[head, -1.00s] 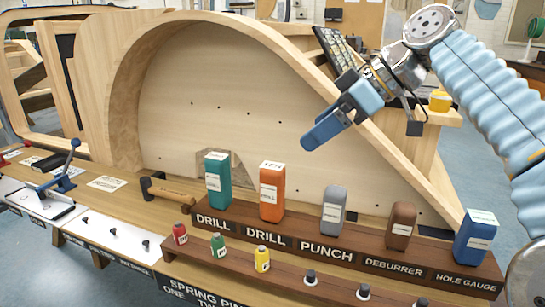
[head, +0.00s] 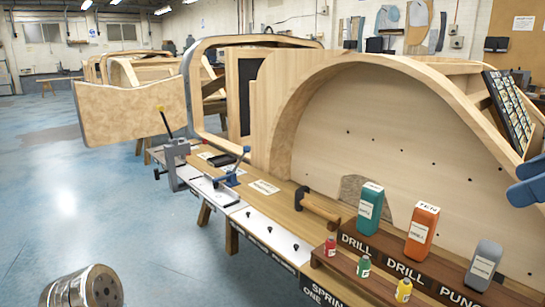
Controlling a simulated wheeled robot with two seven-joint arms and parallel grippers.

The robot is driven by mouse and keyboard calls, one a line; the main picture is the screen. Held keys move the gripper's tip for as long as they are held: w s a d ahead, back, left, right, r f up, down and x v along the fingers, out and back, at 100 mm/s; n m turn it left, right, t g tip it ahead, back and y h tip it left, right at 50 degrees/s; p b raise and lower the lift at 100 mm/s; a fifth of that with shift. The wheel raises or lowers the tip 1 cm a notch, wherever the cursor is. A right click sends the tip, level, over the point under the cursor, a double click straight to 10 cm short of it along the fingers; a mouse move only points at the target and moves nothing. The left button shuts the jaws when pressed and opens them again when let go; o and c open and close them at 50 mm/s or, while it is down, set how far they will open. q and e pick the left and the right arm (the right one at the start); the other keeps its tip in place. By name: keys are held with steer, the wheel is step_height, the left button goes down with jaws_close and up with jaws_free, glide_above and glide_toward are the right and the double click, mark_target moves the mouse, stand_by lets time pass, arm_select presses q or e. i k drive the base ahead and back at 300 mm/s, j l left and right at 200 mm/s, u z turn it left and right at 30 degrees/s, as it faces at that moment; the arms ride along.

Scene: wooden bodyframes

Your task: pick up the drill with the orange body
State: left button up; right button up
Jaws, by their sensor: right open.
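The drill with the orange body (head: 422,230) is a tilted-looking orange block with a white label. It stands in the dark wooden rack (head: 447,285), above a "DRILL" sign. A teal drill (head: 369,212) stands to its left and a grey punch (head: 483,265) to its right. My right gripper (head: 525,182) shows only in part at the right edge, as blue fingers. It is open, right of and higher in the picture than the orange drill, apart from it. My left gripper is not in view.
Small red, green and yellow bottles (head: 404,290) stand on a lower ledge in front of the rack. A hammer (head: 318,206) and a clamp (head: 175,160) are on the bench to the left. The big wooden arch panel (head: 400,130) rises behind.

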mark_target(424, 220)
steer(key=k+j, duration=0.3)
steer(key=j, duration=0.15)
steer(key=k+j, duration=0.25)
steer(key=j, duration=0.2)
steer(key=k+j, duration=0.3)
steer(key=j, duration=0.15)
